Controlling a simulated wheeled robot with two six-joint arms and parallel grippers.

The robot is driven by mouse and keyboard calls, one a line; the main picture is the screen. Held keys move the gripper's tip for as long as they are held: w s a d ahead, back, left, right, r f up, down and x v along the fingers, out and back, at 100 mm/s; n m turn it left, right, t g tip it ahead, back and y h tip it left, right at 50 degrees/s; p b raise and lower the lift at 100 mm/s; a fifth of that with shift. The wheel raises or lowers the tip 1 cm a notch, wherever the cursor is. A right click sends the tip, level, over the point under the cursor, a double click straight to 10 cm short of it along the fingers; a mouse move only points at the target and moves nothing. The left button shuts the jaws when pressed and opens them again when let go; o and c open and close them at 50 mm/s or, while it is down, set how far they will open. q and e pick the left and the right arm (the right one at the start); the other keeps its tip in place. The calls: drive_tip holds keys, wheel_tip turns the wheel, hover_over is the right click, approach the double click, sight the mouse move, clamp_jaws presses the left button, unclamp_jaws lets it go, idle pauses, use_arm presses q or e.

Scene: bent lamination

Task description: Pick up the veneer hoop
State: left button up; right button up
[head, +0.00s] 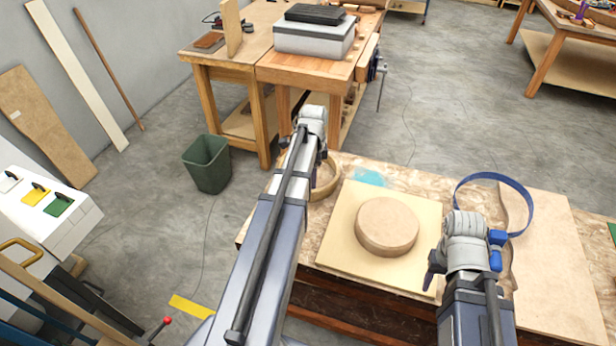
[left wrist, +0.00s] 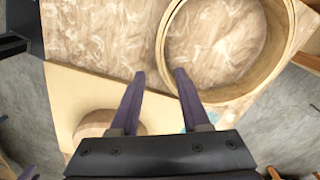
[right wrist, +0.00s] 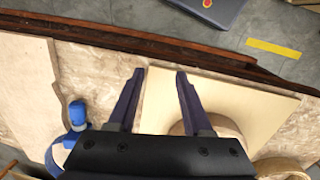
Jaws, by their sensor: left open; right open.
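The veneer hoop (head: 327,184) is a pale wooden ring lying at the left end of the workbench top, partly hidden by my left arm in the head view. In the left wrist view the hoop (left wrist: 290,45) is large, and its near-left wall lines up between the fingertips. My left gripper (left wrist: 160,76) is open, close to that wall; contact cannot be told. It also shows in the head view (head: 321,156). My right gripper (right wrist: 160,74) is open and empty above the bench, with bare bench and the pale board's edge beyond its fingertips.
A thick round wooden form (head: 387,226) sits on a square pale board (head: 340,245) right of the hoop. A blue band clamp (head: 518,184) lies further right, by a flat wooden sheet (head: 555,260). A green bin (head: 207,165) stands on the floor at left.

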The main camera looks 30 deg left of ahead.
sight(317, 195)
use_arm(q)
drive_tip(key=shift+a+f, duration=0.1)
drive_tip(key=shift+a, duration=0.5)
drive_tip(key=f+b, duration=0.8)
drive_tip(key=shift+d, duration=0.4)
drive_tip(key=shift+r, duration=0.1)
clamp_jaws()
idle(0.9)
